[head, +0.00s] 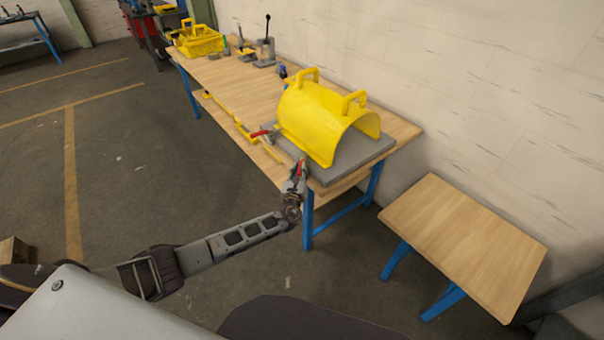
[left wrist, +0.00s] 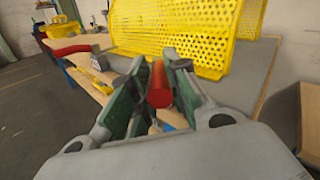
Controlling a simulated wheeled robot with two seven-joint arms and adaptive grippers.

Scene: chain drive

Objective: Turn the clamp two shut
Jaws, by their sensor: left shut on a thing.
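Two red-handled clamps sit along the front edge of the grey base plate (head: 352,165) under the yellow guard (head: 318,122). The nearer clamp's red handle (head: 303,168) is in my left gripper (head: 297,178), at the plate's front corner. In the left wrist view, the red handle (left wrist: 159,84) stands between the two fingers, and the gripper is shut on it. The farther clamp's red handle (head: 259,134) lies to the left; it also shows in the left wrist view (left wrist: 72,51). The fingers hide the nearer clamp's lower part. My right gripper is not in view.
The wooden workbench (head: 228,85) carries a yellow crate (head: 198,41) and several small fixtures at its far end. A lower wooden table (head: 464,240) stands to the right and is bare. The floor in front of the bench is open.

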